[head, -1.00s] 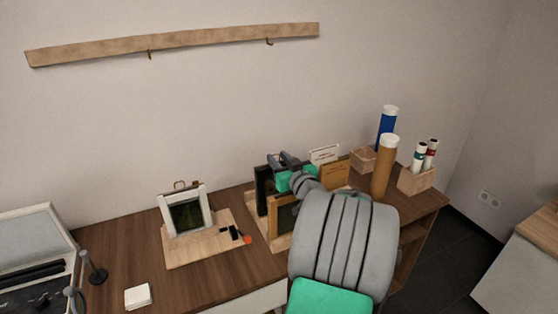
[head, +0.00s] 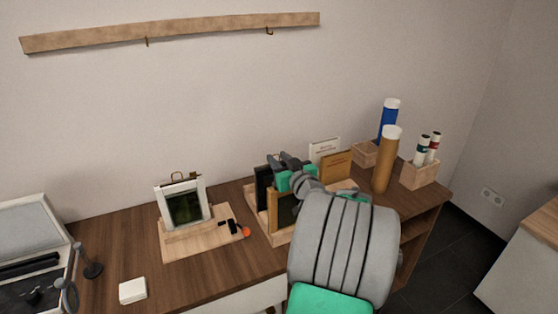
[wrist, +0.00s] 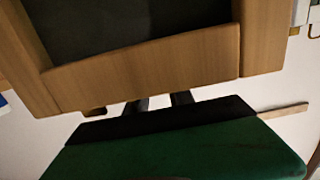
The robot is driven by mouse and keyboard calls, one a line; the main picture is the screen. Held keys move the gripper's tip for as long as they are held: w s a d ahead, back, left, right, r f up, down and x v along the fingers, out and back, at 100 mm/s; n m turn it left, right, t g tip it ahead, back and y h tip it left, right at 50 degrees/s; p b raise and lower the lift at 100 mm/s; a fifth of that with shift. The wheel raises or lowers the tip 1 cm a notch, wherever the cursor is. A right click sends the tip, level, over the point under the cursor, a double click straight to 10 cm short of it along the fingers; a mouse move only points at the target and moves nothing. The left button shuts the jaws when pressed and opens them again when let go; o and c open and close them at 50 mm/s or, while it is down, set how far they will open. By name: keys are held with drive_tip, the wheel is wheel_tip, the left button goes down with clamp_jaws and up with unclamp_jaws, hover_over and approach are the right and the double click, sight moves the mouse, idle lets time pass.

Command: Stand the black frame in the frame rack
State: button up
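The black frame (head: 262,190) stands upright in the wooden frame rack (head: 250,205), at its left side, behind a wood-coloured frame (head: 283,212). My gripper (head: 280,160) is at the black frame's upper right, with its fingers by the top edge. In the wrist view, the wood-coloured frame (wrist: 150,68) fills the top and hides the fingertips. Two dark fingers (wrist: 160,102) show with a gap between them. I cannot tell whether they touch the black frame. My arm hides the rack's right part in the head view.
A white frame (head: 160,207) stands on a wooden board (head: 200,240) to the left. An orange-brown book (head: 335,166), a brown tube (head: 386,160) and a box of rolls (head: 419,174) stand right of the rack. A wooden rail (head: 180,33) is on the wall.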

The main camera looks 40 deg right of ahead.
drive_tip(key=o, duration=0.5)
drive_tip(key=shift+o, duration=0.2)
drive_tip(key=shift+s, duration=0.15)
drive_tip(key=b+v, duration=0.1)
drive_tip(key=v, duration=0.6)
drive_tip(key=shift+s, duration=0.25)
drive_tip(key=shift+a+r, duration=0.15)
wheel_tip(320, 180, up, 9)
drive_tip(key=p, duration=0.3)
idle(0.4)
